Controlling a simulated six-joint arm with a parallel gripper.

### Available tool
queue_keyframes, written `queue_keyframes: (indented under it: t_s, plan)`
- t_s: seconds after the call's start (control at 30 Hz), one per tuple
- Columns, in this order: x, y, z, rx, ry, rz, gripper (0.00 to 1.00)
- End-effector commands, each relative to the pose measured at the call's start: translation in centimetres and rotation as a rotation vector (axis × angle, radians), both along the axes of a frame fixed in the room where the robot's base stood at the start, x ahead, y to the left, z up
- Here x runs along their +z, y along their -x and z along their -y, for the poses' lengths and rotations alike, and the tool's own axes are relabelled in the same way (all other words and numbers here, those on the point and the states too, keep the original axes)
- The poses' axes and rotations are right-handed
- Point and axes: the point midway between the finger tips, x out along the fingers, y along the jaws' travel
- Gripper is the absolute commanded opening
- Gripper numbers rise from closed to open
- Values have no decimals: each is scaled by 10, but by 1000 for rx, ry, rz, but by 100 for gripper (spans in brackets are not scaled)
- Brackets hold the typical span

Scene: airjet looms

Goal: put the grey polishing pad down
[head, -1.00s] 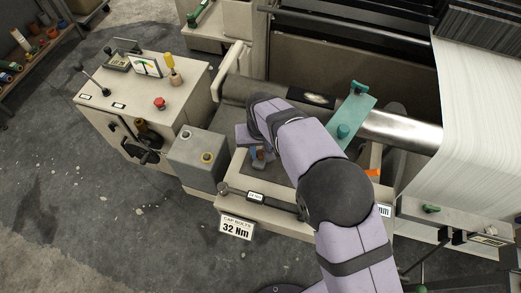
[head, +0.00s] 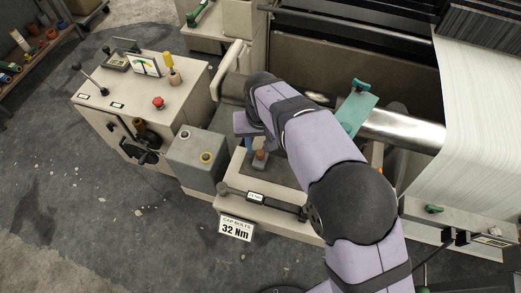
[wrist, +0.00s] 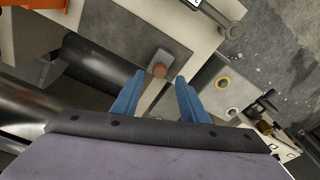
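The grey polishing pad (wrist: 164,56), a small grey block with a brown knob, sits on the dark grey mat (wrist: 197,20) in the wrist view. In the head view the pad (head: 259,164) shows just below my wrist, its knob uppermost. My gripper (wrist: 159,79) is open, with its two blue fingers apart on either side of the knob's line. The pad looks to be beyond the fingertips, not clamped. In the head view my gripper (head: 249,144) is mostly hidden by my wrist.
A torque wrench (head: 262,198) lies along the ledge's front edge, above a "32 Nm" sign (head: 236,229). A grey box (head: 197,160) with a yellow-ringed hole stands to the left. A teal bracket (head: 358,110) and metal roller (head: 405,131) are to the right.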

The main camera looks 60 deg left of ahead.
Motion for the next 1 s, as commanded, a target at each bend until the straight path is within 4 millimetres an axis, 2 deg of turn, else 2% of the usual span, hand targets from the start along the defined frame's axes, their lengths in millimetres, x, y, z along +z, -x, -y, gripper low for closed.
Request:
queue_keyframes:
  t_s: [0.2, 0.4, 0.6, 1.0]
  plan:
    - [38, 2, 4, 0, -4, 1, 40]
    - [60, 3, 7, 0, -1, -1, 40]
    - [68, 3, 8, 0, 0, 0, 40]
    - [68, 3, 8, 0, 0, 0, 40]
